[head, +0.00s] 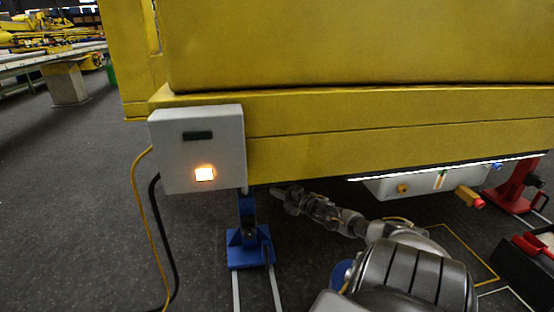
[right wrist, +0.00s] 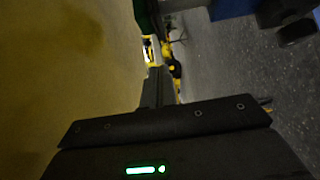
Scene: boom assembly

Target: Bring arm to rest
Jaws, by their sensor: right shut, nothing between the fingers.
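My right arm comes in from the bottom right of the head view and reaches under the lower edge of the large yellow boom structure (head: 360,115). My right gripper (head: 282,192) is at the arm's far end, beside the blue stand (head: 248,245). In the right wrist view its dark fingers (right wrist: 160,88) are together with nothing between them. The yellow surface (right wrist: 70,70) fills the left of that view, close beside the fingers. My left gripper is in neither view.
A grey box (head: 222,155) with a lit orange-white button hangs on the yellow structure, with cables below. A light-grey unit (head: 415,186) with a red-tipped part sits under it. A red stand (head: 518,182) is at the right. Dark floor (head: 80,200) is clear at the left.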

